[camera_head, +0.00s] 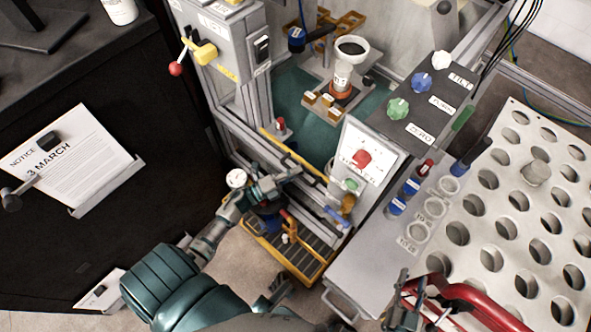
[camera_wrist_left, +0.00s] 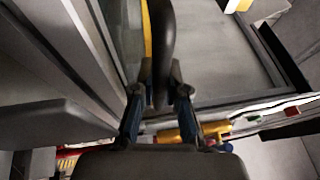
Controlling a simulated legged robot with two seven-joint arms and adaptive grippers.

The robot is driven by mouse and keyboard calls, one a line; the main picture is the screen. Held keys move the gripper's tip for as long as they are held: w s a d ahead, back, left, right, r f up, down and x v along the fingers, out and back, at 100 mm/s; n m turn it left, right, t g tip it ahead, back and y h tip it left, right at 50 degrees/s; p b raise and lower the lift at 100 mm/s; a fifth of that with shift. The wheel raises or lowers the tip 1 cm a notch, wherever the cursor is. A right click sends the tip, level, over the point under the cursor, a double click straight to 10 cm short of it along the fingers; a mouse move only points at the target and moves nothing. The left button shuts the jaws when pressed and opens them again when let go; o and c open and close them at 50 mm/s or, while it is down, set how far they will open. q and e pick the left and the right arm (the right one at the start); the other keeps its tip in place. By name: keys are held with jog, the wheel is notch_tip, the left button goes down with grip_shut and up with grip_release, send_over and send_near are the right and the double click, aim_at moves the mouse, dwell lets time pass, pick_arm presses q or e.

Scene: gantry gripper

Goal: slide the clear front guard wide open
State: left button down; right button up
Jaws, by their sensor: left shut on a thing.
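My left gripper (camera_head: 287,178) is at the front of the machine frame, low beside a yellow-edged strip. In the left wrist view, its two fingers (camera_wrist_left: 162,92) are shut on a dark curved handle (camera_wrist_left: 160,40), one on each side. The clear front guard is hard to make out; the yellow strip (camera_head: 291,152) along the front opening seems to be its edge and also shows behind the handle (camera_wrist_left: 147,30). I cannot tell how far the guard stands open. My right gripper (camera_head: 404,304) is at the bottom, by a red curved bar; its fingers are unclear.
A panel with a red button (camera_head: 361,158) stands right of the opening. Inside, a white funnel-topped part (camera_head: 351,50) stands on a fixture. A yellow-rimmed grated crate (camera_head: 290,250) is below my left gripper. A perforated white rack (camera_head: 510,200) fills the right.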

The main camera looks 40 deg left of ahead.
pick_arm(q)
jog(key=shift+d, duration=0.4)
pick_arm(e)
jog(key=shift+a, duration=0.1)
pick_arm(q)
jog(key=c, duration=1.5)
grip_release()
jog(key=o, duration=0.3)
jog(key=shift+d, duration=0.1)
jog(key=shift+r, duration=0.1)
jog(key=v, duration=0.7)
jog(key=shift+w, duration=0.15)
jog(key=v, duration=0.5)
jog(key=shift+d, duration=0.1)
pick_arm(e)
jog(key=shift+d, duration=0.25)
jog(key=shift+a, duration=0.2)
jog(key=shift+d, duration=0.1)
